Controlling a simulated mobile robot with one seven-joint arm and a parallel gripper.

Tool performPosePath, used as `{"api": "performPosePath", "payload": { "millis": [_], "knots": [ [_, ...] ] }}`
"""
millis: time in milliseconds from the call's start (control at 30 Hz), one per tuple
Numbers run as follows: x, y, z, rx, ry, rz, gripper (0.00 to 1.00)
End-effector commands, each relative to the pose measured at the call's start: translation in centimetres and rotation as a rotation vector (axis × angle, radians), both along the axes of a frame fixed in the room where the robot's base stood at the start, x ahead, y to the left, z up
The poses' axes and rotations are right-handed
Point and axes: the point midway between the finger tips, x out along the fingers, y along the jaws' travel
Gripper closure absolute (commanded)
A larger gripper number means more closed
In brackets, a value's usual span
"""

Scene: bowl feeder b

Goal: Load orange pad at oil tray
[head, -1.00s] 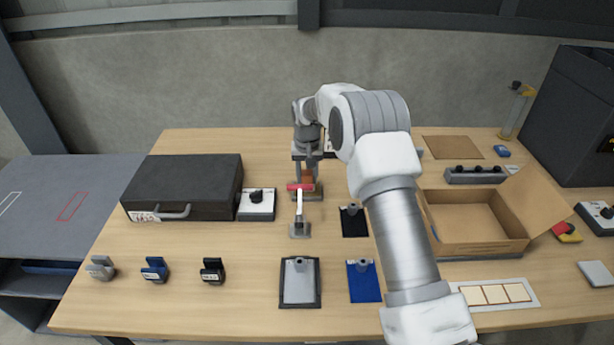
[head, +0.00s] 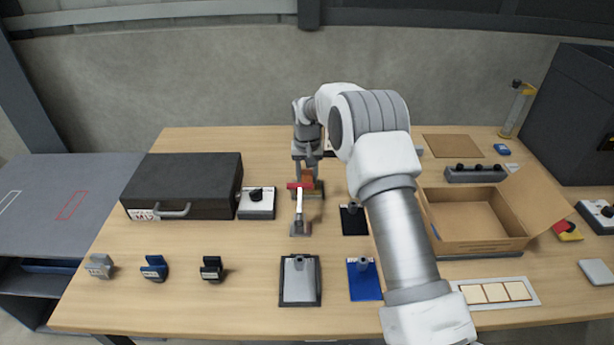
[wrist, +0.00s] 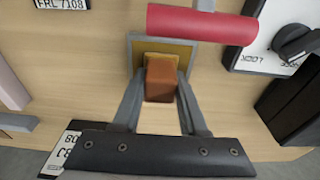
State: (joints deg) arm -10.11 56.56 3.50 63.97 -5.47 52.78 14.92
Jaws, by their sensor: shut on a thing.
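My gripper (wrist: 160,88) is shut on the orange pad (wrist: 160,78), a small brown-orange block that also shows in the head view (head: 308,180). The fingers grip it from both sides. A square, grey-rimmed tray with an amber inside, likely the oil tray (wrist: 134,48), lies directly beyond the pad in the wrist view. In the head view my gripper (head: 307,174) is over this spot, behind a red-handled lever. The pad overlaps the tray's middle; I cannot tell whether it touches the amber surface.
The red handle (wrist: 200,25) is close beside the tray. A white box with a black knob (head: 256,203) and a black case (head: 185,187) are to the left. A black plate with a post (head: 354,219) and an open cardboard box (head: 470,243) are to the right.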

Motion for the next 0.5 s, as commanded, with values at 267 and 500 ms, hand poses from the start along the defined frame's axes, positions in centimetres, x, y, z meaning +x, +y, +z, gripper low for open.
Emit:
{"api": "performPosePath", "payload": {
  "millis": [267, 500],
  "knots": [
    [-0.06, -0.01, -0.18, 0.000, 0.002, 0.000, 1.00],
    [-0.05, -0.01, 0.70, 0.000, 0.002, 0.000, 1.00]
  ]
}}
